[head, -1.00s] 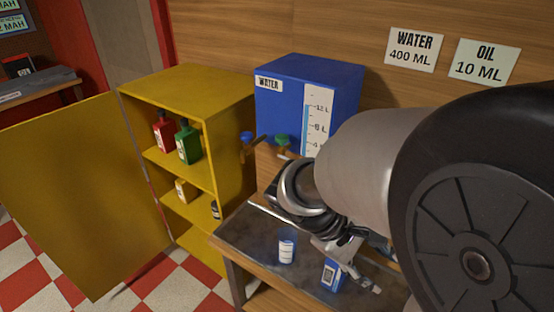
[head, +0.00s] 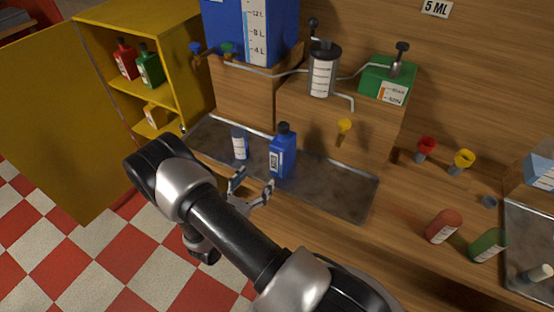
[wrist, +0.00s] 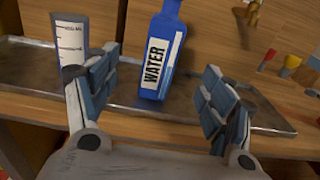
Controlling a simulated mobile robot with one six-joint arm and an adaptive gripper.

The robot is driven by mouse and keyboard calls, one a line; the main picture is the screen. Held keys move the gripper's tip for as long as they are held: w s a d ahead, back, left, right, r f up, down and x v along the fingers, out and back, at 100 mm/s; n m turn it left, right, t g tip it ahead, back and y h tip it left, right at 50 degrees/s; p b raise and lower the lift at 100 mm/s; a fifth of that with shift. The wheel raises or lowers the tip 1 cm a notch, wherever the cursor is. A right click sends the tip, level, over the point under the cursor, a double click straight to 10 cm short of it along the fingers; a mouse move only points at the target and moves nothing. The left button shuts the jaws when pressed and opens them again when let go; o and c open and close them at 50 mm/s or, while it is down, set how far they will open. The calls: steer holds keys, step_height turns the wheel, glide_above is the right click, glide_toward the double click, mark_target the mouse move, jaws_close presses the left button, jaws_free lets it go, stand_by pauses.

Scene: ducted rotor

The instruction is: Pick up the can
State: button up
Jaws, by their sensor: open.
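A blue can-like bottle with a dark cap and a white WATER label (head: 283,157) stands upright on the metal tray (head: 345,196). It also shows near the middle of the wrist view (wrist: 162,50), with its top cut off. A clear measuring cup with a marked scale (head: 239,144) stands on the tray to its left; it also shows in the wrist view (wrist: 70,45). My gripper (head: 254,184) is open and empty at the tray's front edge. In the wrist view its fingers (wrist: 155,80) are spread, with the blue bottle beyond the gap between them.
Wooden blocks behind the tray carry a blue water tank (head: 235,30), a grey canister (head: 322,75) and a green box (head: 385,82). A yellow cabinet (head: 160,60) stands open at left. Red (head: 443,226) and green (head: 488,244) bottles are on the bench at right.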

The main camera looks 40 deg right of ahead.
mark_target(274, 156)
steer(key=b+x, duration=0.2)
steer(key=x, duration=1)
steer(key=shift+w+d+f, duration=0.1)
steer(key=x, duration=0.1)
steer(key=b+x, duration=0.1)
steer(key=x, duration=0.3)
steer(key=shift+s+d, duration=0.25)
steer(key=shift+s, duration=0.05)
steer(key=shift+c, duration=0.4)
steer(key=c, duration=1.6)
